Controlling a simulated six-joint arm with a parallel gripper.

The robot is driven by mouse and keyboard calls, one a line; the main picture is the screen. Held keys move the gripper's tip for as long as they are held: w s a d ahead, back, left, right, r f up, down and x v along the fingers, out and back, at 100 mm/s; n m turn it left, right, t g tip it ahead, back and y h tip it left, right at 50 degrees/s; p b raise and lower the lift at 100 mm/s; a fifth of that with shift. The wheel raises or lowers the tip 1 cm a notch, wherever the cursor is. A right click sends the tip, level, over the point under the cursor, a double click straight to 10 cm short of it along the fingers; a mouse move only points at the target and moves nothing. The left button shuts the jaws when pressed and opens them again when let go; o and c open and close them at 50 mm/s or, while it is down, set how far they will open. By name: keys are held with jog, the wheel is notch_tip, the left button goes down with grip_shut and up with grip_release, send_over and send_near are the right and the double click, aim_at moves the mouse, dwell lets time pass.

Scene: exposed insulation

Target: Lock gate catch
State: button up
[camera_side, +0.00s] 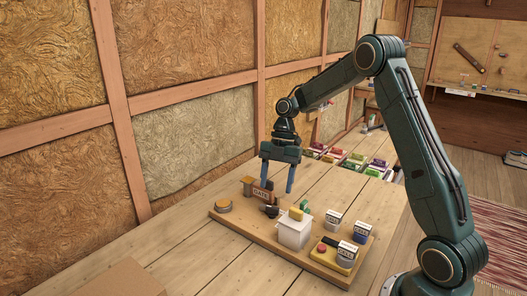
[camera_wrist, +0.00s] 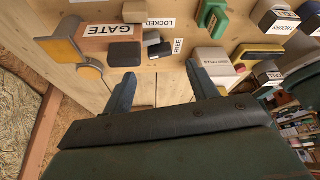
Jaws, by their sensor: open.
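The wooden gate block (camera_wrist: 110,31) carries a GATE label and sits on a pale wooden board; the GATE label also shows in the side view (camera_side: 262,194). Small dark grey blocks (camera_wrist: 126,54), apparently the catch, lie beside it, between the LOCKED label (camera_wrist: 160,22) and the FREE label (camera_wrist: 178,46). I cannot tell exactly which mark the catch stands at. My gripper (camera_side: 277,184) points down above the gate end of the board. Its blue fingers are apart with nothing between them, and they also show in the wrist view (camera_wrist: 160,72). They partly overlap the gate area in the side view.
The board (camera_side: 228,223) also holds a round yellow-topped knob (camera_side: 223,205), a white box (camera_side: 294,231), a yellow block with a red button (camera_side: 322,247) and several labelled blocks. Coloured boxes (camera_side: 337,154) stand behind. Bare table lies left of the board.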

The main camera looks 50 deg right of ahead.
jog(key=v, duration=0.7)
jog(key=shift+r, duration=0.15)
jog(key=shift+d, duration=0.1)
jog(key=c, duration=0.5)
jog(key=s+a+m+h, duration=0.1)
jog(key=m, duration=0.5)
jog(key=s+a+m+h, duration=0.1)
jog(key=a+m+h, duration=0.1)
jog(key=m, duration=0.4)
jog(key=s+a+r+m+t+h, duration=0.1)
jog(key=a+m, duration=0.1)
jog(key=m, duration=0.4)
jog(key=shift+s+a, duration=0.15)
jog(key=shift+a, duration=0.05)
jog(key=shift+f, duration=0.2)
